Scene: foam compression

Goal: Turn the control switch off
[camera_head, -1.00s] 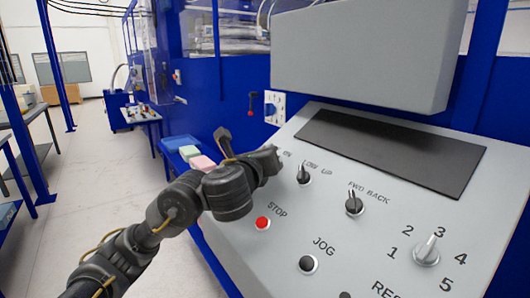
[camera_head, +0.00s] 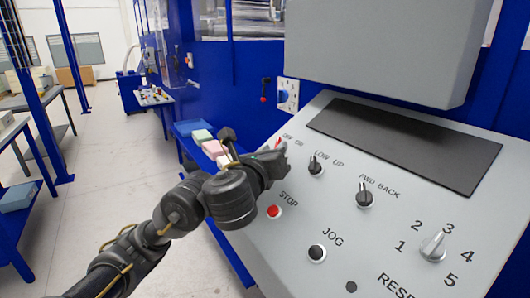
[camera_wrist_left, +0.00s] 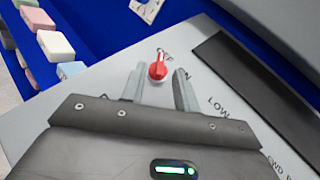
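The control switch is a red knob beside the OFF/ON lettering on the sloped grey panel. In the left wrist view the red switch (camera_wrist_left: 158,68) stands just beyond and between my left gripper's two fingertips. In the head view only a bit of the red switch (camera_head: 279,143) shows above my gripper. My left gripper (camera_head: 280,158) hangs over the panel's upper left corner. Its fingers (camera_wrist_left: 160,85) are apart, with no object held. Whether they touch the switch I cannot tell. My right gripper is not in view.
The panel also carries a LOW/UP knob (camera_head: 316,165), a FWD/BACK knob (camera_head: 365,194), a red STOP button (camera_head: 273,211), a black JOG button (camera_head: 317,253) and a numbered dial (camera_head: 433,246). A dark screen (camera_head: 405,146) lies above them. Foam blocks (camera_wrist_left: 56,46) lie left of the panel.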

